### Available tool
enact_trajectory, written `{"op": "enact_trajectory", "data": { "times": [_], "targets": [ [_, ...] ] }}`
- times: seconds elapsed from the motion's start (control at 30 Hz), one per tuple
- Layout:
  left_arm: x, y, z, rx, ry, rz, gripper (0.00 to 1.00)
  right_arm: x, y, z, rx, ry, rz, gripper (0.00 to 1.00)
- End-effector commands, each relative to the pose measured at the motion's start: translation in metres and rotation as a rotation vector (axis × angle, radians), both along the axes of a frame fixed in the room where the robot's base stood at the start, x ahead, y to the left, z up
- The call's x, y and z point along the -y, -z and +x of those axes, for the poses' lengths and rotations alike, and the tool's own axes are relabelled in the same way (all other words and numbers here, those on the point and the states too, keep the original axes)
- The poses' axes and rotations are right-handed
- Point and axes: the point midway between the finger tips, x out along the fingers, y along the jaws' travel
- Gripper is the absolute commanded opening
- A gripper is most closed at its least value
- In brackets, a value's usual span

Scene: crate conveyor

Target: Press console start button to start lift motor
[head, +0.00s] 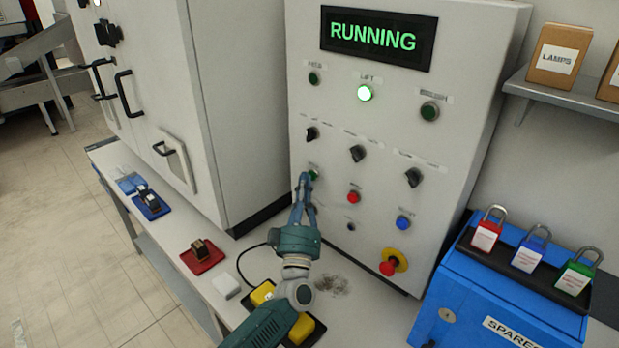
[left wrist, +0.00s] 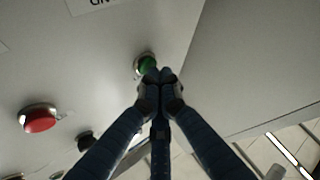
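The console (head: 450,140) is a light grey panel, and its display (head: 378,37) reads RUNNING in green. The green start button (head: 313,174) is at the left of the lower panel and also shows in the left wrist view (left wrist: 145,64). My left gripper (head: 304,181) is shut and empty. Its fingertips (left wrist: 160,74) are at the lower edge of the green button; I cannot tell whether they touch it. My right gripper is not in view.
A red button (head: 353,197), a blue button (head: 403,222) and a red emergency knob (head: 388,268) are on the console. A yellow pendant box (head: 262,292) lies on the bench below. A blue box (head: 500,290) with padlocks stands at right. A grey cabinet (head: 240,100) stands left of the console.

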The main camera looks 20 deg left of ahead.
Motion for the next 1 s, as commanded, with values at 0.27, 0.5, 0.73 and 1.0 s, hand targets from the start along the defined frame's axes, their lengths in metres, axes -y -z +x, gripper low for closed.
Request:
{"op": "enact_trajectory", "data": {
  "times": [0.27, 0.5, 0.73, 1.0],
  "targets": [
    [-0.002, -0.001, -0.006, -0.001, 0.001, 0.000, 0.00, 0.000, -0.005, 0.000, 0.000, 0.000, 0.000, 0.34],
    [-0.006, 0.000, -0.016, -0.001, 0.001, 0.001, 0.00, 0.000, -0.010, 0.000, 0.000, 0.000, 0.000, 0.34],
    [-0.006, 0.000, -0.016, 0.000, 0.001, 0.001, 0.00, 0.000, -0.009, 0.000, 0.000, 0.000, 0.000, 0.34],
    [-0.012, -0.002, -0.035, -0.002, -0.001, 0.000, 0.00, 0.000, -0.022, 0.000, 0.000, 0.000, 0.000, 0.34]
  ]
}}
